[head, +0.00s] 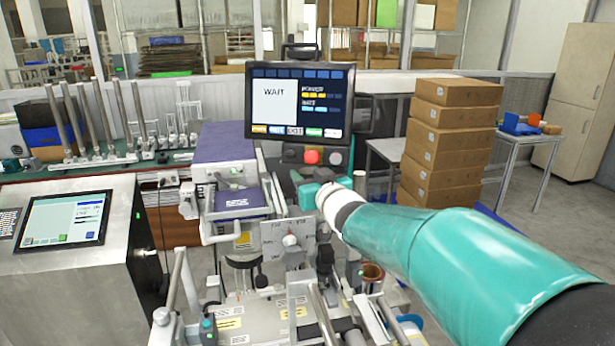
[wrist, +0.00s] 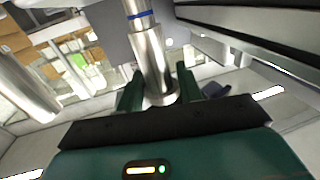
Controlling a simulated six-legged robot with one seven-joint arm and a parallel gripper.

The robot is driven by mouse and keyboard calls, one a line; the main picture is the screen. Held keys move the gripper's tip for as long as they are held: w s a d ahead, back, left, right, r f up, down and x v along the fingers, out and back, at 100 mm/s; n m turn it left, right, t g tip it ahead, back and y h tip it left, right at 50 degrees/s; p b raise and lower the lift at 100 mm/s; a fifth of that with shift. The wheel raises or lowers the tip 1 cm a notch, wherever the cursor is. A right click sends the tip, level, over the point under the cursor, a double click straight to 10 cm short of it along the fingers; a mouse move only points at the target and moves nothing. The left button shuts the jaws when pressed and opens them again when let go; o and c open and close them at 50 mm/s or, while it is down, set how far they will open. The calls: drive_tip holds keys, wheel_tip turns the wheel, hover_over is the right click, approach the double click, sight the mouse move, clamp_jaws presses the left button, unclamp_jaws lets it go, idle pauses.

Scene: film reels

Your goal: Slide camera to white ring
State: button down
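In the wrist view, my gripper (wrist: 158,80) has its two dark green fingers apart, one on each side of a shiny metal post (wrist: 152,55). The post nearly fills the gap, but I cannot tell whether the fingers press on it. A blue ring (wrist: 142,15) goes around the post farther up. In the head view, my teal arm reaches in from the right and my gripper (head: 310,193) is at the machine below the monitor; its fingertips are not clear there. I cannot make out a camera or a white ring for certain in either view.
A monitor (head: 300,103) reading "WAIT" stands above the machine, with a red button (head: 312,157) below it. Stacked cardboard boxes (head: 447,140) stand to the right. A tilted touchscreen (head: 63,220) is at the left. Another thick metal cylinder (wrist: 25,90) is at the left in the wrist view.

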wheel_tip(320, 180, down, 5)
drive_tip(key=shift+r, duration=0.1)
idle(0.3)
drive_tip(key=c, duration=1.2)
unclamp_jaws()
drive_tip(key=shift+r, duration=0.1)
drive_tip(key=shift+s, duration=0.15)
drive_tip(key=shift+s+d, duration=0.2)
drive_tip(key=shift+s, duration=0.05)
drive_tip(key=v, duration=1.3)
